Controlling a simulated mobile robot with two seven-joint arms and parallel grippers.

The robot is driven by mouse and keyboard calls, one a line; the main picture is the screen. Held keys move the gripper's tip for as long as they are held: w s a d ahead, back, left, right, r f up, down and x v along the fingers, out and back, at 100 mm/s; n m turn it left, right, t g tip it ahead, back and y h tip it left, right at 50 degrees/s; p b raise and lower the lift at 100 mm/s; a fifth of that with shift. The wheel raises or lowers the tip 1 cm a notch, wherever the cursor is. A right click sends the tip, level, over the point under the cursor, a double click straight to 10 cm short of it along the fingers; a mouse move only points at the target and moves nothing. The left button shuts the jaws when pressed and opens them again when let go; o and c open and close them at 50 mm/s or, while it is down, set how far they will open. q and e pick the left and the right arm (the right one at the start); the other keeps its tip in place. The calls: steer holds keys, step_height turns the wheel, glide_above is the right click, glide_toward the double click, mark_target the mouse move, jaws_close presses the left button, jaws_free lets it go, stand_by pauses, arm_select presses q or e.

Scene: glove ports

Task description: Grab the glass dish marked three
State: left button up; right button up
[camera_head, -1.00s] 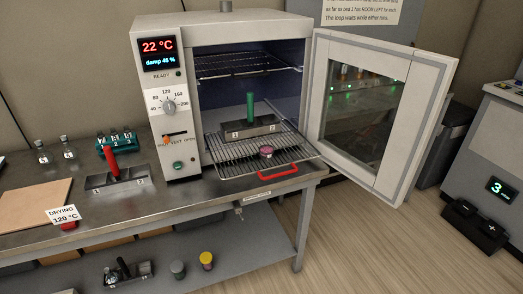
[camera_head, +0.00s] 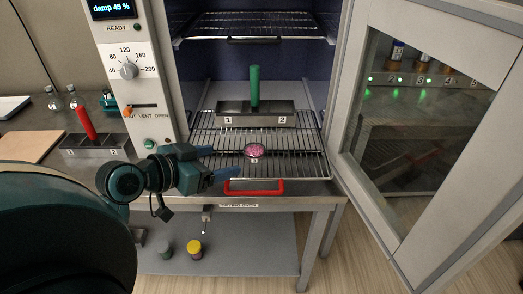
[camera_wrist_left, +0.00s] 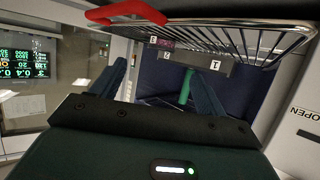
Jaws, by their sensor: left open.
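The small round glass dish (camera_head: 255,151) with pink contents and a "3" label sits on the pulled-out wire shelf (camera_head: 292,163) of the open oven. In the left wrist view, which looks upside down, the dish (camera_wrist_left: 166,44) shows small beyond the fingers, under the red handle. My left gripper (camera_head: 224,162) is open and empty, its blue fingers pointing right toward the dish. It is left of the dish, near the shelf's front left, with a gap between. It also shows in the wrist view (camera_wrist_left: 160,70). My right gripper is not in view.
A metal rack (camera_head: 284,114) with a green handle, marked 1 and 2, stands behind the dish. The shelf has a red front handle (camera_head: 254,187). The open oven door (camera_head: 370,190) stands to the right. A red-handled rack (camera_head: 95,150) sits on the bench at left.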

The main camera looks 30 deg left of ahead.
arm_select(q)
glide_toward(261, 149)
steer(key=shift+d+f, duration=0.1)
steer(key=shift+d, duration=0.15)
steer(key=shift+r+p+x, duration=0.1)
steer(key=shift+p+x, duration=0.05)
steer(key=shift+x, duration=1.2)
steer(key=shift+r+p+x, duration=0.15)
steer(key=shift+x, duration=1.25)
steer(key=shift+w+a, duration=0.15)
steer(key=c, duration=1)
